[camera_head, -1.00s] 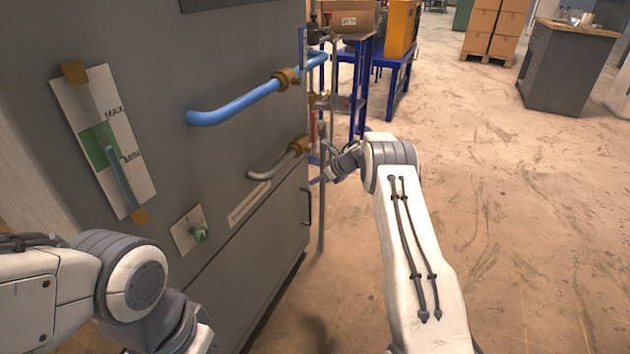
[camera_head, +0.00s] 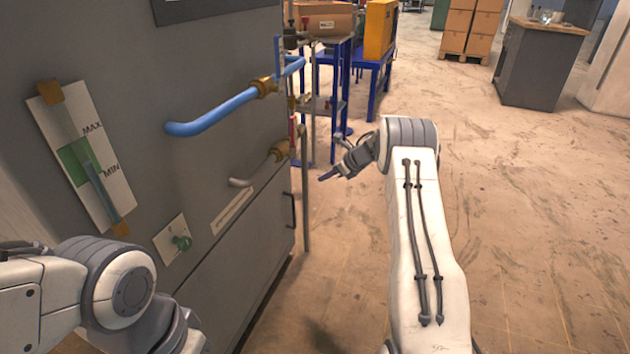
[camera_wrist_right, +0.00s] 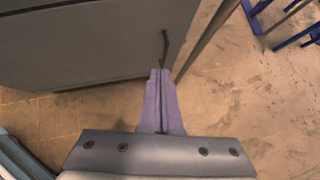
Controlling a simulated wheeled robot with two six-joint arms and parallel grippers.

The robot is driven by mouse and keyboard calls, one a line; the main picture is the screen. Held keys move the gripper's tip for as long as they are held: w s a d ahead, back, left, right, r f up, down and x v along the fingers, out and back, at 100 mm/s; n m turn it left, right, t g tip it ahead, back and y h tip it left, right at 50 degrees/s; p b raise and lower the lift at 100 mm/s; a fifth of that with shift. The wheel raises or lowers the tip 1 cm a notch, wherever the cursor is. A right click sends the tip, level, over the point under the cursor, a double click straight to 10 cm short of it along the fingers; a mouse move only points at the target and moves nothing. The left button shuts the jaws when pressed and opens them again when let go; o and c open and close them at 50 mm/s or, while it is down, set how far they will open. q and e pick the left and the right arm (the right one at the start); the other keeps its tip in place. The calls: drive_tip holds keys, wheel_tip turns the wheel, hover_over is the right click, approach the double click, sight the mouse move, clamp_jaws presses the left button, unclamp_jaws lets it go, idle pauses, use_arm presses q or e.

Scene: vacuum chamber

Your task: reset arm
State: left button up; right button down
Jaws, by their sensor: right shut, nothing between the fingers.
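My right gripper (camera_head: 330,174) is at the end of the white arm, to the right of the grey cabinet (camera_head: 235,245) and apart from it. In the right wrist view, its two purple fingers (camera_wrist_right: 160,90) lie together, shut and empty, pointing toward the cabinet's lower corner and a dark handle (camera_wrist_right: 166,46). My left arm shows at the lower left of the head view; its gripper is out of the frame.
Blue pipe (camera_head: 215,112) and a smaller grey pipe (camera_head: 250,175) stick out from the cabinet, with a green knob (camera_head: 182,243) below. A thin upright pole (camera_head: 306,200) stands by its corner. Blue racks (camera_head: 372,85) stand behind.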

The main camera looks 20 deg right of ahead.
drive_tip(key=s+a+r+m+t+h, duration=0.15)
drive_tip(key=a+r+m, duration=0.35)
drive_tip(key=m, duration=0.6)
drive_tip(key=s+a+r+m+t+h, duration=0.1)
drive_tip(key=s+a+r+m+h, duration=0.2)
drive_tip(key=r+m, duration=0.55)
drive_tip(key=s+a+f+m+g, duration=0.2)
drive_tip(key=s+a+m+g, duration=0.15)
drive_tip(key=s+m, duration=0.55)
drive_tip(key=s+a+f+m+g, duration=0.2)
drive_tip(key=s+a+f+m, duration=0.3)
drive_tip(key=s, duration=0.7)
drive_tip(key=s+a+m+g, duration=0.2)
drive_tip(key=s+a+m, duration=0.1)
drive_tip(key=s+m, duration=0.65)
drive_tip(key=s+a+r+n+g, duration=0.1)
drive_tip(key=s+a+r+n, duration=0.25)
drive_tip(key=s+a, duration=0.35)
drive_tip(key=s+a+r+n+g, duration=0.2)
drive_tip(key=s+a+r+n, duration=0.1)
drive_tip(key=s+a+n, duration=0.3)
wheel_tip(320, 180, up, 28)
drive_tip(key=m+p, duration=0.1)
drive_tip(key=p, duration=2.7)
drive_tip(key=shift+s+y+p, duration=0.3)
drive_tip(key=shift+s+y, duration=0.05)
drive_tip(key=shift+y, duration=0.1)
